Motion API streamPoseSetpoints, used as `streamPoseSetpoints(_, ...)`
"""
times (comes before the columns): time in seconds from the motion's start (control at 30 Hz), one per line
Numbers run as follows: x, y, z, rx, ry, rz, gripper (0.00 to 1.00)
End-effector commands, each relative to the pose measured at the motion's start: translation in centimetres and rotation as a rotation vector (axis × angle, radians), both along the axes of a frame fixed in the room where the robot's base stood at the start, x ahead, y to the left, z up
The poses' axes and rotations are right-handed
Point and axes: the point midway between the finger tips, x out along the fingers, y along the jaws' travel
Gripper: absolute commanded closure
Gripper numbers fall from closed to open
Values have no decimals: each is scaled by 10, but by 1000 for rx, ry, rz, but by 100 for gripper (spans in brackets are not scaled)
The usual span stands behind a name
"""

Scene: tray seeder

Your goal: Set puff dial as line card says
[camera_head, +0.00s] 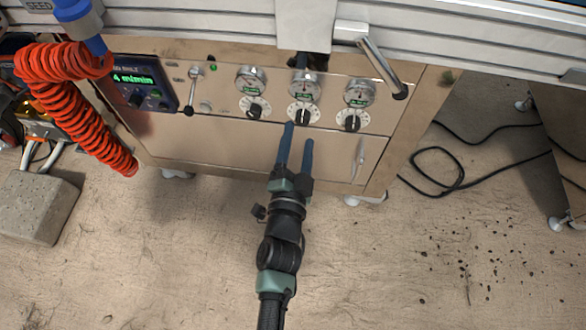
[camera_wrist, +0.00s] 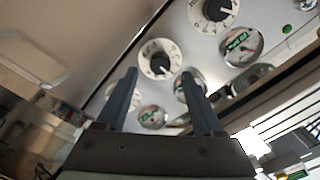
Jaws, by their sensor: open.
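Three white dials with black knobs are on the metal panel: a left dial (camera_head: 254,107), a middle dial (camera_head: 303,114) and a right dial (camera_head: 350,121). I cannot read which is the puff dial. My gripper (camera_head: 299,133) is open and empty, its two blue fingers pointing up at the panel just below the middle dial. In the wrist view, a dial (camera_wrist: 160,58) lies between and just beyond the fingertips (camera_wrist: 159,74), with no clear contact. Another dial (camera_wrist: 218,10) is at the top; a third is partly behind the left finger. No line card can be made out.
Round gauges (camera_head: 304,84) sit above the dials. A display box (camera_head: 143,82) with green text and a small lever (camera_head: 191,92) are to the left. A red coiled hose (camera_head: 75,100) hangs at far left. A bar handle (camera_head: 383,67) juts out at upper right.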

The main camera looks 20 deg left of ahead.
Motion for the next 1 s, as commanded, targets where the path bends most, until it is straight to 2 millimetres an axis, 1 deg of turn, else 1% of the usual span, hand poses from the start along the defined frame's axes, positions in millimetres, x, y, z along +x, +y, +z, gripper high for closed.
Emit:
streamPoseSetpoints(0.03,-12,-3,0,-3,3,2,31)
streamPoseSetpoints(0.2,-44,-12,1,-3,4,3,31)
streamPoseSetpoints(0.4,-72,-20,1,-2,3,3,31)
streamPoseSetpoints(0.6,-83,-24,1,-1,0,1,31)
streamPoseSetpoints(1.0,-84,-24,0,-1,0,0,31)
